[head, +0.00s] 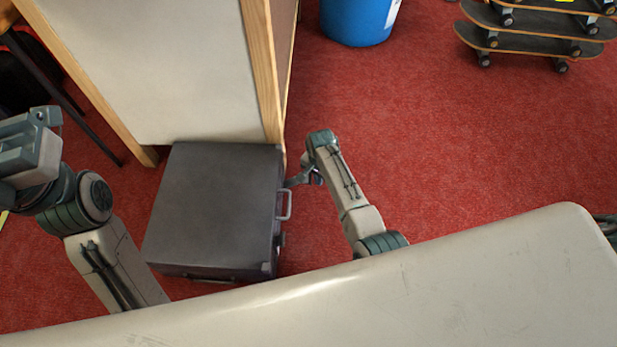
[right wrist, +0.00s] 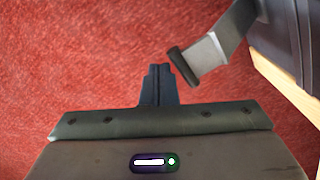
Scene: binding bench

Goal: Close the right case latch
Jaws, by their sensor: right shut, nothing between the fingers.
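The dark grey case (head: 212,205) lies on the red carpet against a wood-framed panel. A pale metal latch (head: 285,205) sticks out from its right side. In the right wrist view the metal latch (right wrist: 205,58) with a dark end juts from the case (right wrist: 288,35) at the upper right, standing away from its wall. My right gripper (head: 290,181) is beside the case's right side, near the latch. Its fingers (right wrist: 158,70) are together and empty, just left of the latch's dark end in the wrist view, with a small gap between. My left arm shows at the left, but its fingertips do not show.
The wood-framed panel (head: 175,70) stands right behind the case. A blue bin (head: 357,20) and a stack of skateboards (head: 535,40) are at the back. Open red carpet (head: 450,140) lies to the right of the case.

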